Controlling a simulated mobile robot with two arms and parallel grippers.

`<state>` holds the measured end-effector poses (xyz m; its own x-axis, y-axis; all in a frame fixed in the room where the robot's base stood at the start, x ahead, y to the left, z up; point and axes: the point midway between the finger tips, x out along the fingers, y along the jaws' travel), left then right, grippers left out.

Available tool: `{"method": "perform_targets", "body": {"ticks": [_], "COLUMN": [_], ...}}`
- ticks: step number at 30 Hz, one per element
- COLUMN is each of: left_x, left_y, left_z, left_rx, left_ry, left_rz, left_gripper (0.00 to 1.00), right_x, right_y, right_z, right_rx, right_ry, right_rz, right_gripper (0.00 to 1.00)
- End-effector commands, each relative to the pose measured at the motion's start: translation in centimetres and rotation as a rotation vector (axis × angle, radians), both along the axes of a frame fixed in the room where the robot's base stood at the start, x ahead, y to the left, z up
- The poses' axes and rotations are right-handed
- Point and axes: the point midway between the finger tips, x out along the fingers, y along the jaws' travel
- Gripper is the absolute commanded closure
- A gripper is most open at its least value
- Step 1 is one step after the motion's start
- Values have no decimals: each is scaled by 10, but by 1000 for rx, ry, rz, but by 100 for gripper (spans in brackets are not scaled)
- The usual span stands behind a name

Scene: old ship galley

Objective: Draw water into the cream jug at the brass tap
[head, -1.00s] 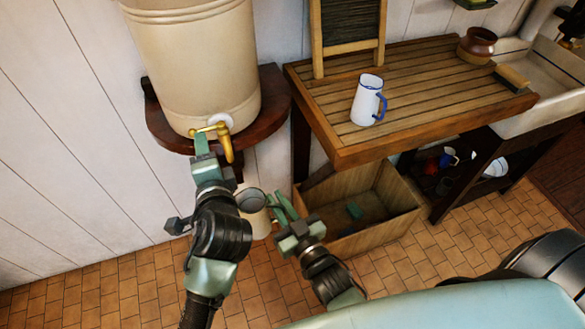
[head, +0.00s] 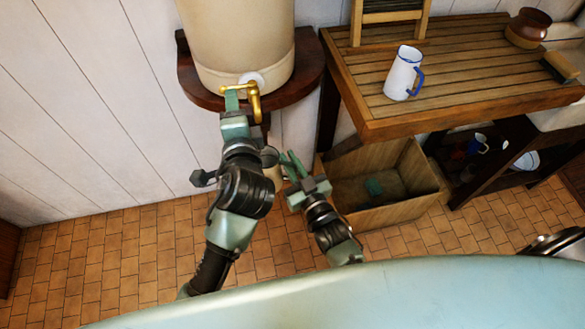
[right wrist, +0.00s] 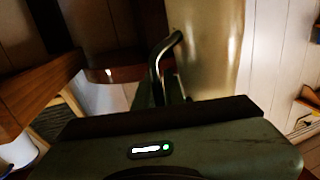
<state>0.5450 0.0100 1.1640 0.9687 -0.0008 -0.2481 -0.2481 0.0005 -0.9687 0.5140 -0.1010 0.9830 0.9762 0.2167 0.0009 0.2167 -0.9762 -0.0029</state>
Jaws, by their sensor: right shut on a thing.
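The brass tap (head: 254,98) juts from the front of a large cream water container (head: 235,50), its spout pointing down. My left gripper (head: 232,100) is at the tap's lever; I cannot tell whether its fingers are closed on it. The cream jug (head: 274,174) is below the tap in the picture, mostly hidden behind my left arm. My right gripper (head: 290,163) is shut on the jug's handle. In the right wrist view the jug's pale side (right wrist: 210,50) and dark curved handle (right wrist: 158,62) show. No water stream is visible.
The container stands on a dark wooden wall shelf (head: 302,85). To the right, a slatted draining board (head: 450,75) bears a white jug with a blue handle (head: 402,74) and a brown pot (head: 527,27). An open wooden crate (head: 400,212) stands beneath. Tiled floor lies clear at left.

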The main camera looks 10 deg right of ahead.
Motion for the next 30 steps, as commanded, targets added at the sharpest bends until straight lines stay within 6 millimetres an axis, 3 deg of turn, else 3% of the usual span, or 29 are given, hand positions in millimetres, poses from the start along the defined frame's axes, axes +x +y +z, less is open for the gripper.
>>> {"method": "perform_targets", "body": {"ticks": [21, 30], "left_x": [0, 0], "left_y": [0, 0], "left_z": [0, 0], "left_rx": [0, 0], "left_ry": [0, 0], "left_rz": [0, 0], "left_gripper": [45, 45], "right_x": [72, 86], "right_y": [0, 0], "right_z": [1, 1], "right_rx": [1, 2], "right_ry": [-3, -3], "right_rz": [0, 0], "right_gripper": [100, 100]}}
